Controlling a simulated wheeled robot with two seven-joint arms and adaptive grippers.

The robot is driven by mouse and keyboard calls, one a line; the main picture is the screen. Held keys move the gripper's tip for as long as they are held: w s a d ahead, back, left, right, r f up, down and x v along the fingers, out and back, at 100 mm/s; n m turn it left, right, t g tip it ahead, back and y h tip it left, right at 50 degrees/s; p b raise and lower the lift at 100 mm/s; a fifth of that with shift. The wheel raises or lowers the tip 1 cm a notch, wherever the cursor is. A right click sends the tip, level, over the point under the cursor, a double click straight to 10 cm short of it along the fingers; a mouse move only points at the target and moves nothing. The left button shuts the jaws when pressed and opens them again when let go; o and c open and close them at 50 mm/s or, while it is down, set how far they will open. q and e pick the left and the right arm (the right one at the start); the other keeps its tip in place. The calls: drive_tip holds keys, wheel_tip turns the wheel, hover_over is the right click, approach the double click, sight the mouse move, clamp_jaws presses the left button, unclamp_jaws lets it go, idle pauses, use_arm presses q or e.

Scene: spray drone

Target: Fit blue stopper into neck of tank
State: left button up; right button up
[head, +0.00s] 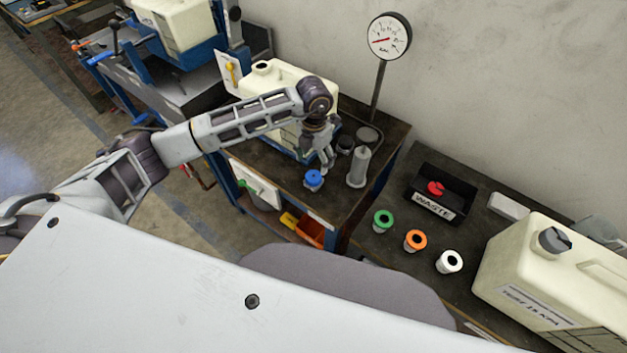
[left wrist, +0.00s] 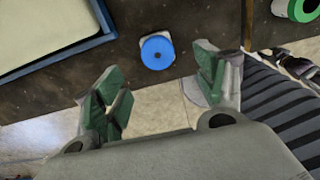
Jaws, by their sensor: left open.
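The blue stopper (head: 313,179) stands upright near the front edge of the dark bench, and it also shows in the left wrist view (left wrist: 157,53). My left gripper (head: 321,161) is open and empty, close to the stopper. In the left wrist view its spread green-padded fingers (left wrist: 164,90) are apart from the stopper, which lies beyond the fingertips. The cream tank (head: 284,77) sits behind my left forearm in a blue-edged tray. Its neck (head: 262,67) shows a dark opening at the top; my arm hides part of the tank. My right gripper is not in view.
A grey cylinder (head: 359,167) stands just right of my left gripper, with a gauge (head: 389,37) on a pole behind. Green (head: 383,220), orange (head: 415,240) and white (head: 449,261) stoppers stand right, near the waste bin (head: 446,197) and another tank (head: 540,280).

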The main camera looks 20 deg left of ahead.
use_arm(q)
drive_tip(key=shift+a, duration=0.2)
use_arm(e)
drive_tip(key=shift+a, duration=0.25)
use_arm(q)
drive_tip(key=shift+f, duration=0.2)
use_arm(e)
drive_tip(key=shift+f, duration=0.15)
